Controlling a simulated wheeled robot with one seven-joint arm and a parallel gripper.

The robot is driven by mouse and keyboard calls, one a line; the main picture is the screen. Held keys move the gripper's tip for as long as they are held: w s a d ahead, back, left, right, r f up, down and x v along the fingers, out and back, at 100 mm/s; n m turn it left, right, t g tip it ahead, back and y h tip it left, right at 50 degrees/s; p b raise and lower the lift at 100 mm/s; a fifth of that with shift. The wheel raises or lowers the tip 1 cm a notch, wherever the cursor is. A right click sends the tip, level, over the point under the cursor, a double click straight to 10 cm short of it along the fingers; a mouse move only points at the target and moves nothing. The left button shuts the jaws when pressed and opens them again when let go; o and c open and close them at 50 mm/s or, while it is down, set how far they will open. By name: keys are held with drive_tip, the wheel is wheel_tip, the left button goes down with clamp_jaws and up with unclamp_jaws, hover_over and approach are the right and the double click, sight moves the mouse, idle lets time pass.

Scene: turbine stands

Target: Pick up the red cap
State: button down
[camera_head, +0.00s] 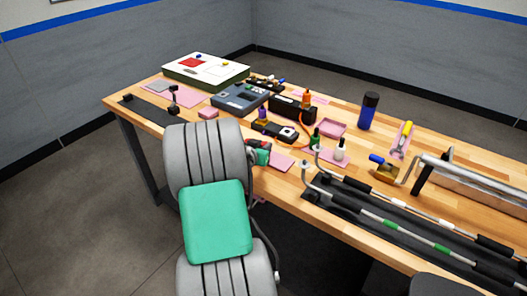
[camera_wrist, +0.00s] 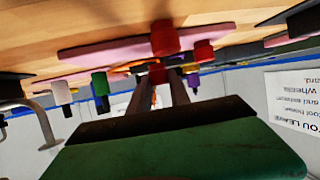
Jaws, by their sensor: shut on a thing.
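In the wrist view, which is upside down, my gripper (camera_wrist: 160,86) has its fingers close together around a small red cap (camera_wrist: 157,73). The held cap appears just off the table, near the pink mat (camera_wrist: 90,55). Another red cap (camera_wrist: 165,38) sits on the pink mat, and a third red piece (camera_wrist: 203,50) is close beside it. In the head view my arm hides most of the gripper, and the held cap cannot be made out there.
Long rods (camera_head: 400,215) lie at the right front.

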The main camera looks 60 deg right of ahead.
drive_tip(key=s+a+r+b, duration=0.2)
drive_tip(key=s+a+r, duration=0.7)
drive_tip(key=a+r, duration=0.1)
drive_tip(key=shift+s+a+r, duration=0.15)
drive_tip(key=shift+s+r, duration=0.15)
drive_tip(key=shift+r, duration=0.15)
drive_tip(key=c, duration=1.8)
unclamp_jaws()
clamp_jaws()
